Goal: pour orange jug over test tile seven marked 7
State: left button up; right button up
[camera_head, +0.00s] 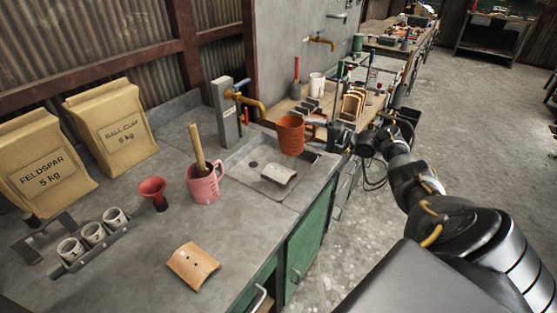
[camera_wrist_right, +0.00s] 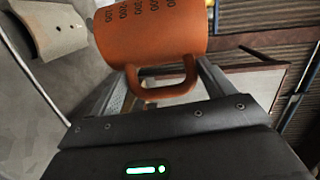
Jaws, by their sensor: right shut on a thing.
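The orange jug (camera_head: 290,135) is held by its handle in my right gripper (camera_head: 322,132), above the sink and roughly upright. In the right wrist view the jug (camera_wrist_right: 150,35) shows dark scale numbers, and its handle lies between the fingers of my right gripper (camera_wrist_right: 163,82). Its contents are hidden. A pale curved tile (camera_head: 279,173) lies in the sink below the jug, apart from it. This tile (camera_wrist_right: 55,22) also shows in the right wrist view with a dark mark I cannot read. My left gripper is out of view.
A tap (camera_head: 245,98) stands behind the sink (camera_head: 245,170). The front counter has some bare room.

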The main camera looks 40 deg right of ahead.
aim_at(315, 127)
jog(key=shift+f, duration=0.15)
jog(key=shift+r, duration=0.2)
notch_tip(315, 127, up, 3)
jog(key=p, duration=0.3)
jog(key=shift+f, duration=0.1)
dwell(0.4)
jog(key=shift+a, duration=0.1)
